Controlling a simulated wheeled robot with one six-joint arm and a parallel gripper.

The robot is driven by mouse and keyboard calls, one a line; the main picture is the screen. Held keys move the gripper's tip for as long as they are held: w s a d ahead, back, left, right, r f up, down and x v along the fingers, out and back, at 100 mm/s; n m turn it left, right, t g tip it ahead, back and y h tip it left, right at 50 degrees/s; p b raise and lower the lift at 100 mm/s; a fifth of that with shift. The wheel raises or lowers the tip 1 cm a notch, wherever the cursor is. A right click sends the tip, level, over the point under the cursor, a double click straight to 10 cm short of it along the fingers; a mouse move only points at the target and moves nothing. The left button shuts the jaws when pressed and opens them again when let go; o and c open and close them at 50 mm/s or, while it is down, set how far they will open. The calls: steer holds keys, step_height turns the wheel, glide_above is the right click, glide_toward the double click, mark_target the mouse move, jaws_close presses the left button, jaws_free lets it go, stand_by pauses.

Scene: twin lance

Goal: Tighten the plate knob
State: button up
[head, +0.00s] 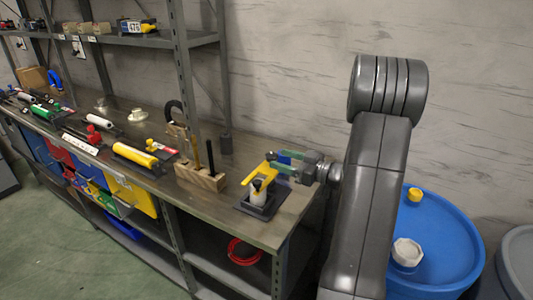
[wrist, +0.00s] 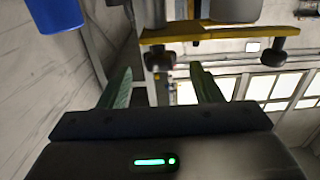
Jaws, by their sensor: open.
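A yellow plate (head: 262,172) sits on a pale upright post (head: 257,196) with a dark square base (head: 262,208), near the front right corner of the bench. A small dark knob (head: 257,185) shows at its near side. My gripper (head: 274,162) is beside the plate, its fingers pointing left towards it. In the wrist view the fingers (wrist: 160,88) are apart. I cannot tell whether anything touches the fingers.
A wooden block (head: 200,179) with upright tools stands left of the post on the bench (head: 170,195). Several tools lie further left. A blue drum (head: 440,245) stands right of the bench. A red coil (head: 243,252) lies below.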

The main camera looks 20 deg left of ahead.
mark_target(269, 153)
steer(key=shift+w+a+p, duration=0.2)
steer(key=shift+a+p, duration=0.15)
steer(key=shift+a, duration=2.8)
steer(key=c, duration=1)
steer(key=shift+f+m+t+b, duration=0.1)
steer(key=shift+m+t+b, duration=0.3)
steer(key=shift+t+b, duration=0.25)
steer(key=m+t+b, duration=0.1)
steer(key=t+b, duration=0.1)
steer(key=m+t+h+b, duration=0.1)
steer(key=m+t+b, duration=0.1)
steer(key=t, duration=0.1)
steer(key=shift+w+f+h, duration=0.15)
steer(key=shift+w+h, duration=0.05)
steer(key=shift+h, duration=0.1)
steer(key=m+t+h+b, duration=0.2)
steer(key=t+b, duration=0.1)
steer(key=m+t+b, duration=0.1)
steer(key=b, duration=0.1)
steer(key=shift+w+d+m+h, duration=0.2)
steer(key=shift+w+m+h, duration=0.1)
steer(key=shift+h, duration=0.1)
steer(key=shift+r+t+b, duration=0.25)
steer(key=shift+t+b, duration=0.1)
steer(key=shift+b, duration=0.15)
